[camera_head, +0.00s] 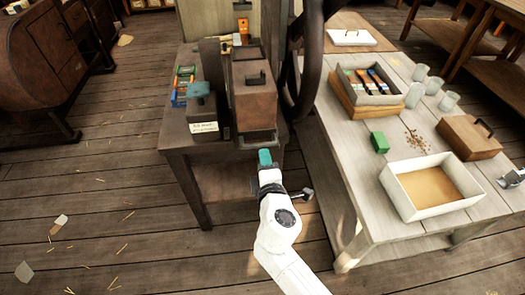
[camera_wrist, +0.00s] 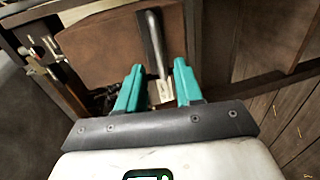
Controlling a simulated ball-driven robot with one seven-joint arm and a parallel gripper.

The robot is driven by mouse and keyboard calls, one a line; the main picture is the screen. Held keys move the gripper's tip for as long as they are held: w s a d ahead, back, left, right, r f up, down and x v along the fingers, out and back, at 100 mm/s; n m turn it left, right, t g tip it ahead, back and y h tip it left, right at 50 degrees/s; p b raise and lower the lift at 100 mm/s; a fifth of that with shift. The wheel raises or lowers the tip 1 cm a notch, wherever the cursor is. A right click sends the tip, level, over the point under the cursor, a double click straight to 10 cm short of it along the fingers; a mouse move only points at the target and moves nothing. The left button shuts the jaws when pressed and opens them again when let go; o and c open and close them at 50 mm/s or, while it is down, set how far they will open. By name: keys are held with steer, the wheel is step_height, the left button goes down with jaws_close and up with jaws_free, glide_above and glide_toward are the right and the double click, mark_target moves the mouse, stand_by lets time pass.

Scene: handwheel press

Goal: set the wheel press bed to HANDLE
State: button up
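The press stands on a dark table, with a large dark handwheel (camera_head: 312,60) on its right side. A brown box-like block (camera_head: 253,95) with a dark handle on top sits beside the wheel; I cannot tell whether it is the bed. My gripper (camera_head: 264,157) is low at the front edge of this table, just in front of the block. In the wrist view, its teal fingers (camera_wrist: 157,75) are apart. A grey bar (camera_wrist: 155,45) on a brown panel and a small pale tag (camera_wrist: 162,93) show between them. I see no contact, and the word HANDLE is not readable.
A white label (camera_head: 204,127) stands at the table's front left, below a teal-topped dark block (camera_head: 199,97). The pale workbench (camera_head: 350,160) at right bears an open white tray (camera_head: 425,209), a brown lidded box (camera_head: 468,138) and several jars. Plank floor is open at left.

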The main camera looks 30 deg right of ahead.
steer(key=shift+v, duration=1.2)
steer(key=s+d+f+m+g+h, duration=0.1)
steer(key=s+d+f+m+g, duration=0.4)
steer(key=s, duration=0.3)
steer(key=s+d+f+m+g, duration=0.2)
steer(key=s+d+m+g, duration=0.1)
steer(key=s+d+m, duration=0.4)
steer(key=s+a+f+m+g+y, duration=0.1)
steer(key=s+a+g+y, duration=0.1)
steer(key=s, duration=0.6)
steer(key=s+a+f+m+g+y, duration=0.1)
steer(key=s+a+g+y, duration=0.2)
steer(key=s, duration=0.5)
steer(key=shift+f+m+g+y, duration=0.3)
steer(key=shift+m+g, duration=0.1)
steer(key=shift+r, duration=0.1)
